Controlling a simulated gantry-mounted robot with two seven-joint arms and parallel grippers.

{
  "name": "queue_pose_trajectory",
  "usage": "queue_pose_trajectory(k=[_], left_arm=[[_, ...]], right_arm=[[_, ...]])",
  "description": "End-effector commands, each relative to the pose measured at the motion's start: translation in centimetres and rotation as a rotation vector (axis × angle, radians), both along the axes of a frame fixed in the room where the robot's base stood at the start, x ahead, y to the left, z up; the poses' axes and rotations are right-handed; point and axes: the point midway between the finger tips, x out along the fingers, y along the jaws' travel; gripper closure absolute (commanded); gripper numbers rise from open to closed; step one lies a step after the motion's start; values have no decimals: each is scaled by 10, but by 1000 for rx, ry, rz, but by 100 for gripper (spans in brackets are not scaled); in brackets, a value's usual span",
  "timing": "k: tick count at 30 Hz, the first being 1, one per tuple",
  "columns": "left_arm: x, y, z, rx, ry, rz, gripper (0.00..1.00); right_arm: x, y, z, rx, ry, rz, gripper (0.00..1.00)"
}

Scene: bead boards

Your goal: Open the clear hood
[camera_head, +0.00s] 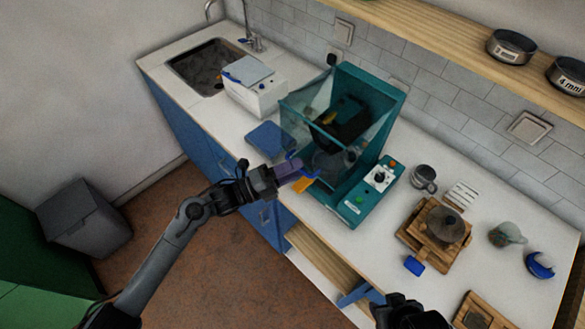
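The teal machine (356,206) stands on the white counter. Its clear hood (372,137) is a see-through box on the machine's front, with dark parts and a grey round part showing through it. The hood looks lowered over these parts, though its lower edge is hard to make out. My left gripper (307,171) is at the lower left front of the hood, close to its edge. I cannot tell whether it touches it, or how far its fingers are apart. My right gripper (352,297) is low at the counter's front edge, away from the machine, with blue fingers partly showing.
Left of the machine are a blue flat pad (269,138), a white device (257,95) and a sink (205,66). On the right are a metal mug (423,178), a wooden stand (415,235), a glass jar (507,235) and a blue round item (540,265). A wooden shelf (450,45) hangs above.

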Motion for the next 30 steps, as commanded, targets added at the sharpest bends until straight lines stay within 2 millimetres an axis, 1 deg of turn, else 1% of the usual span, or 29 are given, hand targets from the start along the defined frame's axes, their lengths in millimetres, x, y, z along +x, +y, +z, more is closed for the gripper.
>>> queue_pose_trajectory(k=[5, 12, 30], left_arm=[[0, 0, 0, 0, 0, 0, 63], [0, 0, 0, 0, 0, 0, 100], [0, 0, 0, 0, 0, 0, 100]], right_arm=[[0, 0, 0, 0, 1, 1, 57], [0, -1, -1, -7, 1, 4, 57], [0, -2, -1, -7, 1, 5, 57]])
